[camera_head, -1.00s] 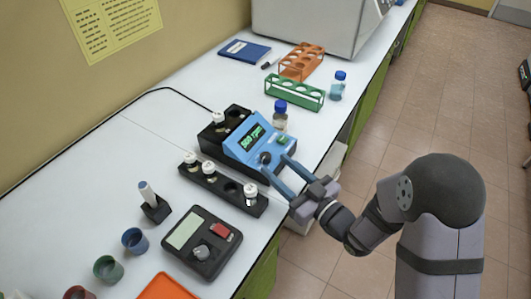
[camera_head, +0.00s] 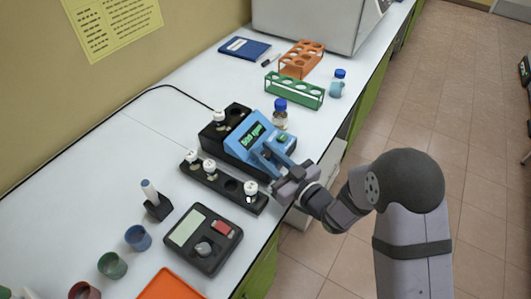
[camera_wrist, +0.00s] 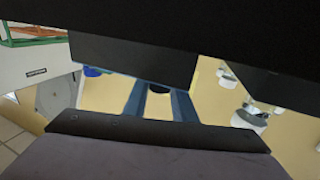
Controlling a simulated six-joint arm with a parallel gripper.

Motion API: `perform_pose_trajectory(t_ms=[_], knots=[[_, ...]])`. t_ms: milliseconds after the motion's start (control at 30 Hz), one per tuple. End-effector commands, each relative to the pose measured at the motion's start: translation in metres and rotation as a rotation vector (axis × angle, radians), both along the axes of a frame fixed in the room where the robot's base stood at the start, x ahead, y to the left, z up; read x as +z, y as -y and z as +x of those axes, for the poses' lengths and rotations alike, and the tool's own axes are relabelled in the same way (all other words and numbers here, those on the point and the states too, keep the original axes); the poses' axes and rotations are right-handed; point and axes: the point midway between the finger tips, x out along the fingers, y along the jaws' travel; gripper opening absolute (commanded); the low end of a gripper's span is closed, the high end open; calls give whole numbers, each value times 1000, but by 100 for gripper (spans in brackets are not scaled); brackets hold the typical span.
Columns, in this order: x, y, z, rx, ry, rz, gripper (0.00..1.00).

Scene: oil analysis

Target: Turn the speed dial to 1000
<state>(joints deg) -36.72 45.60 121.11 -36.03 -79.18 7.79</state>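The blue-fronted device (camera_head: 245,137) with a black body stands near the table's right edge. Its green display (camera_head: 252,134) shows an rpm figure, too small to read surely. My gripper (camera_head: 264,150) is at the sloped front panel, its two blue fingers apart and pointing at the dial area. The dial is hidden behind the fingers in the head view. In the wrist view the fingers (camera_wrist: 161,96) reach the dark underside of the device, with a dark round piece, probably the dial (camera_wrist: 160,88), between their tips. I cannot tell whether they touch it.
A black vial rack (camera_head: 225,187) with white-capped vials stands in front of the device. A blue-capped bottle (camera_head: 280,118) stands close behind it. A black scale-like instrument (camera_head: 202,238) lies nearer. Green (camera_head: 295,92) and orange (camera_head: 302,58) racks stand farther back.

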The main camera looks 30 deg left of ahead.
Motion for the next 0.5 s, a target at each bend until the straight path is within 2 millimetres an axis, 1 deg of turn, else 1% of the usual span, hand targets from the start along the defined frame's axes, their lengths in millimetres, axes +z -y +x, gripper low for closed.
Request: perform_pose_trajectory(t_ms=[267, 500], knots=[[-1, -1, -1, -21, -1, 0, 2], [-1, -2, -2, -138, 1, 2, 2]])
